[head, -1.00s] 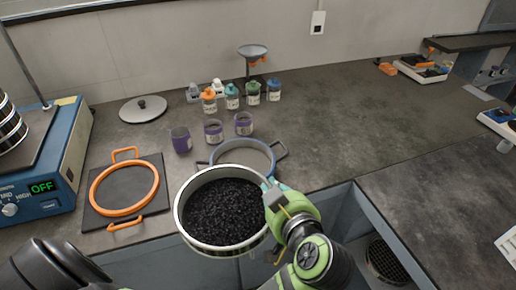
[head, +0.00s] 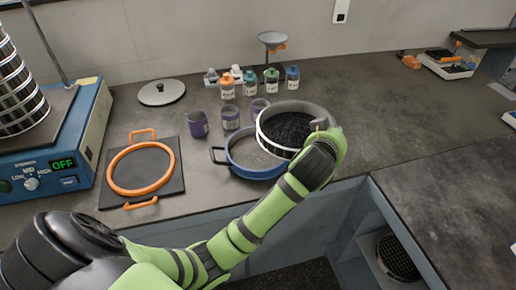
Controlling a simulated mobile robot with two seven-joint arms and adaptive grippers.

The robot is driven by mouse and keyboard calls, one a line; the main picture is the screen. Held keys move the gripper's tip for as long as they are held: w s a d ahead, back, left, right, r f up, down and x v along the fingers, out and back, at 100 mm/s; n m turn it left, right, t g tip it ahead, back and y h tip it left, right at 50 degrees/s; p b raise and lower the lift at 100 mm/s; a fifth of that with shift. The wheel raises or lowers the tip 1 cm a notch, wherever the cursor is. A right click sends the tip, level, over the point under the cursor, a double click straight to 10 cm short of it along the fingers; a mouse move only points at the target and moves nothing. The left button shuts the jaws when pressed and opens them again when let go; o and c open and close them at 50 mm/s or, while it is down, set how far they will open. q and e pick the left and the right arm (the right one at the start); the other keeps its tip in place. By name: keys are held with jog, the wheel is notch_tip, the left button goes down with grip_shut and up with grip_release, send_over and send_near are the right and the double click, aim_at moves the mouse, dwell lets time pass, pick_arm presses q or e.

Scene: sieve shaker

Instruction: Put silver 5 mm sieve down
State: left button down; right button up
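The silver sieve (head: 262,137), filled with black granules, overlaps the right part of the blue ring holder (head: 228,160) in the head view. Whether it touches the holder or hangs above it I cannot tell. My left gripper (head: 321,126) is at the sieve's right rim and appears shut on it. Its fingertips are mostly hidden by my wrist. My green arm comes in from the lower left. My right gripper is not in view.
An orange ring holder (head: 112,173) lies left of the blue one. Purple cups (head: 198,124) and several bottles (head: 271,82) stand behind. The blue shaker (head: 85,145) bears a sieve stack (head: 12,90). An open compartment holds a dark round sieve (head: 395,258).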

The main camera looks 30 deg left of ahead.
aim_at(290, 138)
pick_arm(q)
jog(key=a+f, duration=0.2)
jog(key=a, duration=0.2)
jog(key=a+f+p, duration=0.1)
jog(key=a+f, duration=0.1)
jog(key=a, duration=0.1)
jog(key=a+f, duration=0.2)
jog(key=a, duration=0.2)
jog(key=shift+s+a+f+p, duration=0.2)
jog(key=shift+a+f+p, duration=0.1)
jog(key=shift+f+p, duration=0.65)
jog(key=shift+f, duration=1.3)
jog(key=c, duration=1.3)
grip_release()
